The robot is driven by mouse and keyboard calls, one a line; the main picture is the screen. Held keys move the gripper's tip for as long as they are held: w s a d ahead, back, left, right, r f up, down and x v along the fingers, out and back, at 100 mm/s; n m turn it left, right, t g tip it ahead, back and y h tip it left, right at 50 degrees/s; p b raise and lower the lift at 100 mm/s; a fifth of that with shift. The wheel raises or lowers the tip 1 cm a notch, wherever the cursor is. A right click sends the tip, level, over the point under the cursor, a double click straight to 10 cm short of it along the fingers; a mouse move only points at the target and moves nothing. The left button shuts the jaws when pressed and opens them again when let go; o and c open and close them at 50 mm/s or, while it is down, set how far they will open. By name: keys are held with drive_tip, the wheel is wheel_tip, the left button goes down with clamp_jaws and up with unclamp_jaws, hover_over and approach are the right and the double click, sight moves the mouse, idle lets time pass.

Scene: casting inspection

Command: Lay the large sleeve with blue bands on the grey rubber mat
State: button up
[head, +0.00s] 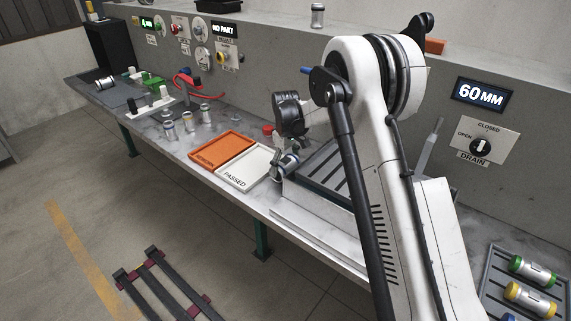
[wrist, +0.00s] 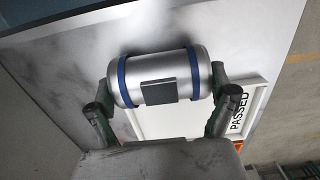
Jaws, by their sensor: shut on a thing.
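The large silver sleeve with blue bands (wrist: 158,78) lies crosswise between the fingers of my gripper (wrist: 160,100) in the wrist view, with a dark square patch on its side. In the head view the sleeve (head: 288,166) is partly hidden by my gripper (head: 281,160), which holds it near the right side of the white PASSED tray. My gripper is shut on the sleeve.
The white PASSED tray (head: 236,183) and orange tray (head: 203,160) look empty. Several small sleeves (head: 188,122) stand beyond them. A red hose (head: 187,80) and a green fixture (head: 151,80) are near the far end. A slotted basin (head: 325,165) is beside my arm.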

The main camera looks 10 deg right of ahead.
drive_tip(key=shift+f, duration=0.1)
drive_tip(key=o, duration=1.6)
drive_tip(key=shift+o, duration=0.2)
